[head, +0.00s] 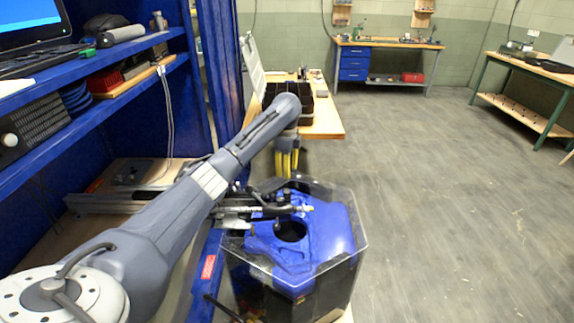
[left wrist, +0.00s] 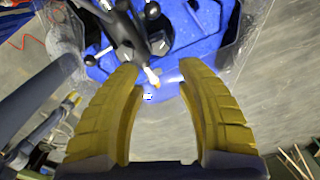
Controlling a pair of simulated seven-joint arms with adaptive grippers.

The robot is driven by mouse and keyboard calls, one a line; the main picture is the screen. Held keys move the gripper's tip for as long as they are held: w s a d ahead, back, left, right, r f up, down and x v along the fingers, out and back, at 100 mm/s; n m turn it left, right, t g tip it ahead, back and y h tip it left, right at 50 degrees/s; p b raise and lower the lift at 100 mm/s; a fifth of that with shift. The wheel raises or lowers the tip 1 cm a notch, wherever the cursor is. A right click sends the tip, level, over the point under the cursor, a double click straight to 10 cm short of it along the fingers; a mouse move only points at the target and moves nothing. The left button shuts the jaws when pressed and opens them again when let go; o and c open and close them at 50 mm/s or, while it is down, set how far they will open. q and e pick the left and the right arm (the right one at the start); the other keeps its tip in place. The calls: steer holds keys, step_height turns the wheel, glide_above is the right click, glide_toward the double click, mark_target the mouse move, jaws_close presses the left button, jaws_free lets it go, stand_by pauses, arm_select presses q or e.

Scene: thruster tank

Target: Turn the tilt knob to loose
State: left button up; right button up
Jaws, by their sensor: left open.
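The thruster tank (head: 340,255) is a clear-walled box with a blue inside, at the bottom centre of the head view. A dark metal thruster mount (head: 240,207) with small levers and knobs sits at its left rim. My left gripper (head: 287,174) points down with yellow fingers behind the mount in the head view. In the left wrist view the gripper (left wrist: 158,66) is open and empty. A pale-tipped metal rod (left wrist: 152,76) shows between its fingertips; contact is unclear. Black ball knobs (left wrist: 152,10) show beyond. I cannot tell which is the tilt knob. My right gripper is out of view.
A blue shelf unit (head: 120,85) with a monitor and boxes stands at the left. A wooden table (head: 325,122) with a dark crate (head: 320,105) is behind the tank. Open grey floor (head: 450,200) lies to the right.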

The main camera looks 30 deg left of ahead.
arm_select(q)
steer(key=shift+r, duration=1.15)
